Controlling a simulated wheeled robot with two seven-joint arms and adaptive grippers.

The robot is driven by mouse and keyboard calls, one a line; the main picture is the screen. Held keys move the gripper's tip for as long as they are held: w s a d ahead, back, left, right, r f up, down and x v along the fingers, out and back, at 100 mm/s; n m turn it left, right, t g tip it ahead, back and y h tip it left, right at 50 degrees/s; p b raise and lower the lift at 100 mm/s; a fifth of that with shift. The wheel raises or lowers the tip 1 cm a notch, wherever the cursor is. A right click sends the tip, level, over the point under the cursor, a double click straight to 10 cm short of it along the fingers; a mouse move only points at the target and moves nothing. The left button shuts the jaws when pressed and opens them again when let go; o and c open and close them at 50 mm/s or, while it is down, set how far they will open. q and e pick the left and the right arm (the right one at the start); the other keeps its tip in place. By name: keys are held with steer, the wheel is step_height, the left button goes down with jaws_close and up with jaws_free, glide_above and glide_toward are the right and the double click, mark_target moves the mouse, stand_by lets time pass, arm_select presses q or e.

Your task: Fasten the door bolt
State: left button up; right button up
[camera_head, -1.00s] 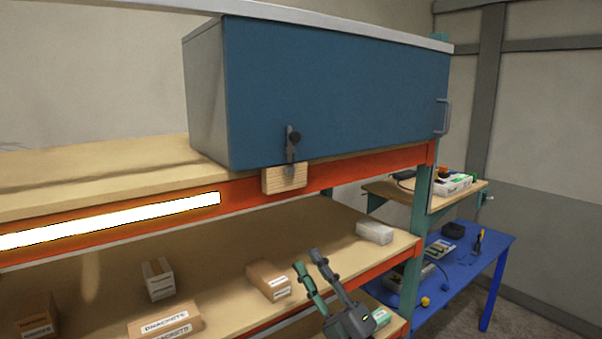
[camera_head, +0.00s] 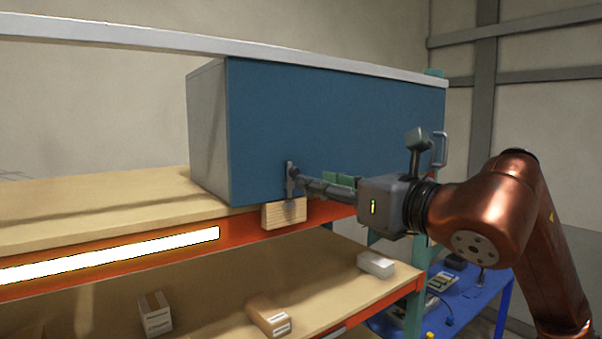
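The blue door (camera_head: 340,125) of the cabinet is closed flush against its grey side. The dark metal bolt (camera_head: 290,190) stands upright at the door's lower left, above a light wooden block (camera_head: 284,214) fixed on the orange shelf beam. My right gripper (camera_head: 303,182) reaches in from the right, and its fingertips are at the bolt's upper part, around where the knob is. The fingers overlap the knob, so I cannot tell whether they are shut on it. The bolt's lower end near the block is partly in view. My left gripper is not in view.
A grey door handle (camera_head: 440,149) is on the door's right edge, behind my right wrist. An orange beam (camera_head: 340,213) with a bright light strip (camera_head: 110,254) runs below. Small boxes (camera_head: 268,315) lie on the lower shelf. A blue table (camera_head: 465,300) stands at right.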

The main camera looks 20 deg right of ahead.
mark_target(297, 172)
steer(key=x, duration=0.2)
steer(key=p+x, duration=0.1)
steer(key=x, duration=0.1)
steer(key=p+x, duration=0.1)
steer(key=x, duration=0.1)
steer(key=shift+w+d+r, duration=0.25)
steer(key=shift+d+r, duration=0.05)
steer(key=shift+r, duration=0.05)
steer(key=shift+w+a+f+p, duration=0.15)
steer(key=shift+w+a+p, duration=0.15)
steer(key=shift+w, duration=0.35)
steer(key=shift+d, duration=0.1)
steer(key=shift+c, duration=0.5)
jaws_close()
